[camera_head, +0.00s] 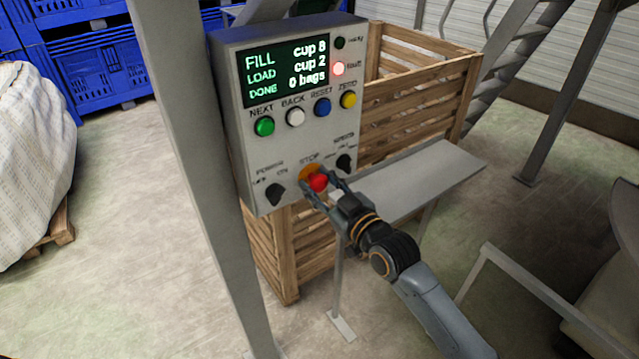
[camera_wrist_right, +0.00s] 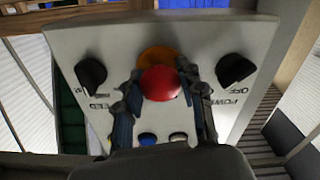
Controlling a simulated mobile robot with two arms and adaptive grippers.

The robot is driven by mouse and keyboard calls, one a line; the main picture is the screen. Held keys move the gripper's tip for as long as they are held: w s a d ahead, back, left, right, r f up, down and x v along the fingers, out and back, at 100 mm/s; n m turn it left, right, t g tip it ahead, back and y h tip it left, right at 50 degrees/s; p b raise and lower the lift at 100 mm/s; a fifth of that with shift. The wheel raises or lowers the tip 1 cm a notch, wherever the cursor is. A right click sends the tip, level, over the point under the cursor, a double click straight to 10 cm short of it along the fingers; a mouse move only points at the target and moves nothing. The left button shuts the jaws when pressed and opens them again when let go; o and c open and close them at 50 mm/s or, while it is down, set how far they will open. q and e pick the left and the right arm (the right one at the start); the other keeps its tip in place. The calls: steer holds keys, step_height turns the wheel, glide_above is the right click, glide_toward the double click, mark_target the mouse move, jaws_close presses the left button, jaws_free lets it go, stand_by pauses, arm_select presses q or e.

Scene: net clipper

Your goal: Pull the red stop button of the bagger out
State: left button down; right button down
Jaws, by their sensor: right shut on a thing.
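The red stop button (camera_head: 318,182) sits on an orange surround low on the bagger's grey control box (camera_head: 228,130), under the word STOP. My right gripper (camera_head: 322,184) reaches it from the lower right, with one finger on each side of the button, shut on it. In the right wrist view the red button (camera_wrist_right: 160,83) lies between the two fingers (camera_wrist_right: 162,100), with the orange surround (camera_wrist_right: 158,56) behind it. My left gripper is not in view.
Black knobs (camera_head: 274,193) and (camera_head: 344,163) flank the stop button. Green, white, blue and yellow buttons (camera_head: 264,126) sit above. A grey post (camera_head: 190,130) stands left of the box, a wooden crate (camera_head: 420,90) behind it, and a grey shelf (camera_head: 430,178) to the right.

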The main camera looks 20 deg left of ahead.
steer(key=shift+s+d+f, duration=0.1)
steer(key=shift+s+d, duration=0.25)
steer(key=shift+d, duration=0.1)
steer(key=c, duration=1)
jaws_free()
steer(key=shift+o, duration=1.1)
steer(key=shift+s+d, duration=0.1)
steer(key=shift+d, duration=0.05)
steer(key=v, duration=1.2)
